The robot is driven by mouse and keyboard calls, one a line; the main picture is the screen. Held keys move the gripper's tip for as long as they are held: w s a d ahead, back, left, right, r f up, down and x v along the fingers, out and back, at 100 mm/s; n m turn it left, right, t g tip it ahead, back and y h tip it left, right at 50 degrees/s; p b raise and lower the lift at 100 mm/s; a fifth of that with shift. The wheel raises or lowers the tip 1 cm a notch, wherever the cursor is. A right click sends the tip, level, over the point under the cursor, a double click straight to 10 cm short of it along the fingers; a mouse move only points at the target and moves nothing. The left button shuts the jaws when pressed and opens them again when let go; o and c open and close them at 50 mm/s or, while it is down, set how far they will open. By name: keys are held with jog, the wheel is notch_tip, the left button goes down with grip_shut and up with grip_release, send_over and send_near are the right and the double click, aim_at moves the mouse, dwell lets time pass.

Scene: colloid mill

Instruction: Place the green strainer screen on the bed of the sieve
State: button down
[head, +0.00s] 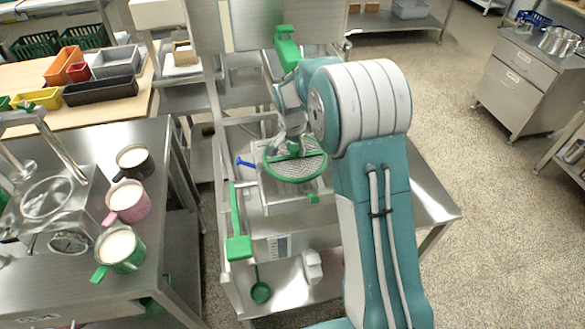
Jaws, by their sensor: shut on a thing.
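The green strainer screen (296,168) is a round mesh disc with a green rim and a green bar across it. My gripper (293,148) comes down from above and is shut on the screen near that bar; my arm partly hides the fingers. The screen is over the metal body of the sieve (283,207), which stands on the steel bench in the middle. The screen covers most of the sieve's bed, and I cannot tell whether they touch. A small green part (313,197) shows at the sieve's front right.
A green lever-like piece (237,225) stands left of the sieve, with a blue handle (245,163) near it. A green ladle (260,285) is lower in front. The left table (170,215) holds a green mug (119,252), a pink mug (128,203) and a dark mug (133,162).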

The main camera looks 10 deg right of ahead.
aim_at(298, 158)
jog(key=f, duration=0.1)
jog(key=d+f, duration=0.1)
jog(key=f, duration=0.1)
jog(key=shift+d+f, duration=0.15)
jog(key=shift+d, duration=0.2)
jog(key=f, duration=0.3)
jog(key=shift+a+f, duration=0.15)
jog(key=shift+a, duration=0.5)
jog(key=shift+d+f, duration=0.15)
jog(key=shift+d, duration=0.1)
jog(key=shift+c, duration=1.3)
grip_release()
jog(key=shift+d, duration=0.2)
jog(key=shift+a, duration=0.25)
